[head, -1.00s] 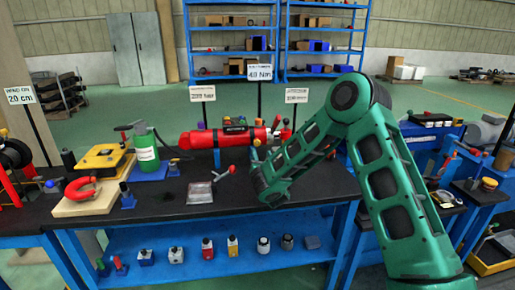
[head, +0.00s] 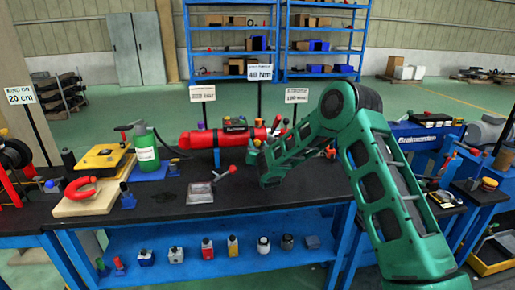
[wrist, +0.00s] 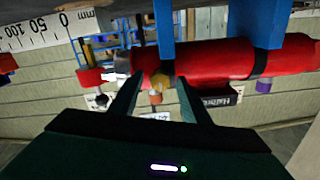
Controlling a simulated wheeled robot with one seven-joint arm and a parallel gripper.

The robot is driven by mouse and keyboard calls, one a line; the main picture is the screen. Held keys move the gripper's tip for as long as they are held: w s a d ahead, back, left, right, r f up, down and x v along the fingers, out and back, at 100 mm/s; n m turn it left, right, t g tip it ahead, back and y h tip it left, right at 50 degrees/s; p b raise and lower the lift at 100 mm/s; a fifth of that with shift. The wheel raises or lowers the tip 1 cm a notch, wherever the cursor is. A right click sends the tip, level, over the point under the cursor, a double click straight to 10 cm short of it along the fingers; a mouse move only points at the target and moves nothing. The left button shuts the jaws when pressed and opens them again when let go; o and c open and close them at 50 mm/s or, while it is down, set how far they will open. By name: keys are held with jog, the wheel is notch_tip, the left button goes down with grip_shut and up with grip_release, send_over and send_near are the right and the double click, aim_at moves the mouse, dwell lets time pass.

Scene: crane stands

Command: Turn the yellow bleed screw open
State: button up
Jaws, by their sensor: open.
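The red cylinder (head: 205,139) lies on a blue stand at the back of the dark bench. In the wrist view the cylinder (wrist: 215,62) spans the top, with a small yellow screw (wrist: 160,81) at its edge. An orange-brown tip (wrist: 155,98) shows beside the yellow screw. My gripper (wrist: 158,88) is open, its two dark fingers on either side of the screw in the picture. I cannot tell whether they touch it. In the head view my green arm hides the gripper's fingers.
A red-knobbed lever on a grey plate (head: 200,193) stands in front of the cylinder. Sign posts rise behind the cylinder. Blue stands fill the right side.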

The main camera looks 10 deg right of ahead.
jog(key=c, duration=1)
jog(key=shift+c, duration=0.2)
jog(key=shift+n, duration=0.4)
jog(key=n, duration=0.3)
jog(key=shift+a, duration=0.1)
jog(key=n, duration=0.4)
jog(key=shift+n, duration=0.3)
jog(key=n, duration=0.6)
jog(key=shift+a+f, duration=0.1)
jog(key=shift+f, duration=0.05)
jog(key=n, duration=0.6)
jog(key=shift+f+n, duration=0.15)
jog(key=shift+n, duration=0.25)
jog(key=shift+s, duration=0.1)
jog(key=shift+f, duration=0.1)
